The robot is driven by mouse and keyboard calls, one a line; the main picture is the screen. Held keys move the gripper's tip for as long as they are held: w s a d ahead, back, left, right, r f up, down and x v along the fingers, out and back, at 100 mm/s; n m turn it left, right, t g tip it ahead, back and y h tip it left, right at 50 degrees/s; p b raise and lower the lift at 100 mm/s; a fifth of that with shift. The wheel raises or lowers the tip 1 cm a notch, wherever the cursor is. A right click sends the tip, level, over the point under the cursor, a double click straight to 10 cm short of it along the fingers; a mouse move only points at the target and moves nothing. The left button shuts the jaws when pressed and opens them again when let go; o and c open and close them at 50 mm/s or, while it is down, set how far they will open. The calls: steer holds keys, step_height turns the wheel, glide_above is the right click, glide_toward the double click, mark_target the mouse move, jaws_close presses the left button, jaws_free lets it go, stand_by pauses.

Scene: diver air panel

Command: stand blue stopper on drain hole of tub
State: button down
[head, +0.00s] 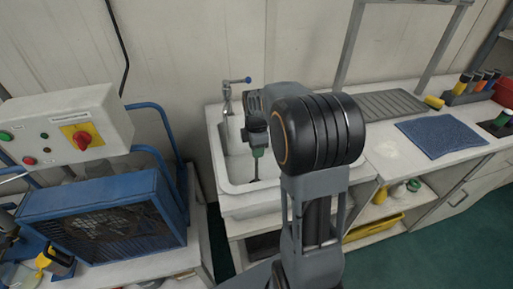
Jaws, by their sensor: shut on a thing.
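The white tub (238,187) is a sink set in the bench left of centre. My gripper (257,165) hangs pointing down inside the tub's outline, with a dark body and a green part low on it. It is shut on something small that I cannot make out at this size. I see no clearly blue stopper anywhere in view; if it is in the jaws, it is too small or hidden to tell. A small dark spot shows on the tub floor just below the gripper, but I cannot tell whether it is the drain hole. My arm hides the tub's right part.
A tap (228,98) with a blue lever stands at the tub's back. A blue fan unit (105,215) and a control box (65,133) are at left. A grey ribbed drainer (385,104), a blue mat (441,137) and several bottles are at right.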

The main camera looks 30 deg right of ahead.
steer(key=shift+f+b, duration=0.3)
steer(key=shift+f, duration=0.15)
stand_by(0.3)
steer(key=shift+c, duration=0.8)
jaws_free()
steer(key=shift+r, duration=0.15)
steer(key=shift+r+p, duration=3.7)
steer(key=shift+r, duration=0.7)
steer(key=shift+f, duration=0.1)
